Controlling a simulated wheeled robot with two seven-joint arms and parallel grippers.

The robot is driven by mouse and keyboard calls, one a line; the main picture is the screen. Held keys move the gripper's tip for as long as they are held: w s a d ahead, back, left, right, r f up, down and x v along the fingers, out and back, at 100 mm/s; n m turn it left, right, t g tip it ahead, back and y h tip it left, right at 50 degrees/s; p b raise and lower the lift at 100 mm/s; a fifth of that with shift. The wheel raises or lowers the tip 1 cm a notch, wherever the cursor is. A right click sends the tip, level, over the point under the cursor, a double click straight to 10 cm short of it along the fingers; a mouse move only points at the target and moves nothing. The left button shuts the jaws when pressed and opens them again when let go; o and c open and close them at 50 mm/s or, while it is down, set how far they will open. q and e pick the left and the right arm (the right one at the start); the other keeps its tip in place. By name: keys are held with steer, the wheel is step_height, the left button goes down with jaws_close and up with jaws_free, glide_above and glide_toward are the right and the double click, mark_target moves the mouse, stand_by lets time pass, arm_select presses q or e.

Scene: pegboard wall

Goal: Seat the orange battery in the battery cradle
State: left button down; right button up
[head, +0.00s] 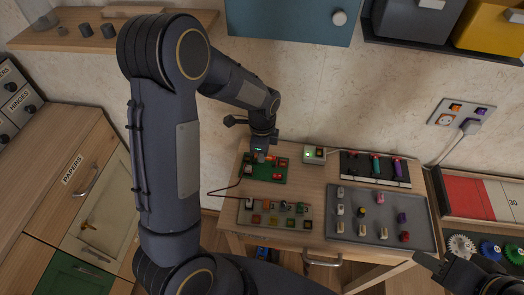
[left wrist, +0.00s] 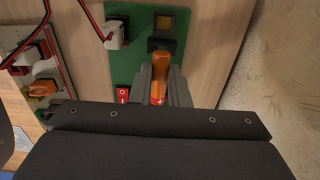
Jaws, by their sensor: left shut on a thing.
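The orange battery (left wrist: 160,66) is between the fingers of my left gripper (left wrist: 161,88), which is shut on it, in the left wrist view. A plus mark shows on its near red end. Its far end meets a black holder (left wrist: 160,44), which looks like the battery cradle, on the green board (left wrist: 120,68); I cannot tell whether it is seated. In the head view my left gripper (head: 261,155) is over the back of the green board (head: 249,188) and hides the battery. My right gripper (head: 428,262) is at the lower right, away from the board; its jaws are unclear.
The green board also carries a red switch (left wrist: 122,95) and a white connector (left wrist: 115,32) with a red wire. A tray of small coloured parts (head: 245,217) lies in front.

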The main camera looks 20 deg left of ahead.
arm_select(q)
steer(key=shift+f+b, duration=0.55)
steer(key=shift+f, duration=0.3)
steer(key=c, duration=1.3)
jaws_free()
steer(key=shift+r, duration=0.15)
steer(key=shift+r+p, duration=1.9)
steer(key=shift+r, duration=0.5)
